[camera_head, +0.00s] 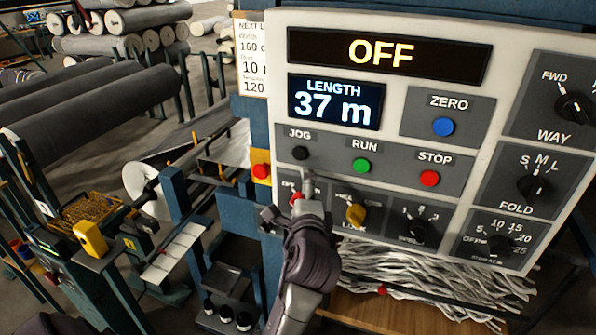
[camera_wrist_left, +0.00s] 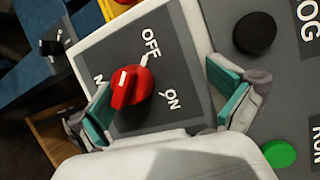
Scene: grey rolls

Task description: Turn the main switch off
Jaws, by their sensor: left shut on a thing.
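The main switch is a red rotary knob (camera_wrist_left: 130,88) on a dark plate with OFF and ON labels. In the left wrist view it sits between the two teal-padded fingers of my left gripper (camera_wrist_left: 160,103), which is shut on it. The knob's white mark lies towards the upper end of its grip, on the side nearer OFF than ON. In the head view only a bit of the red knob (camera_head: 297,198) shows beside my left gripper (camera_head: 310,190), which covers most of its plate. The panel's top display (camera_head: 380,52) reads OFF. My right gripper is not in view.
The control panel (camera_head: 395,100) carries a black JOG button (camera_head: 300,153), a green RUN button (camera_head: 361,165), a red STOP button (camera_head: 429,178) and a yellow LOCK key (camera_head: 356,214) close right of my gripper. Large grey rolls (camera_head: 90,110) lie at the left.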

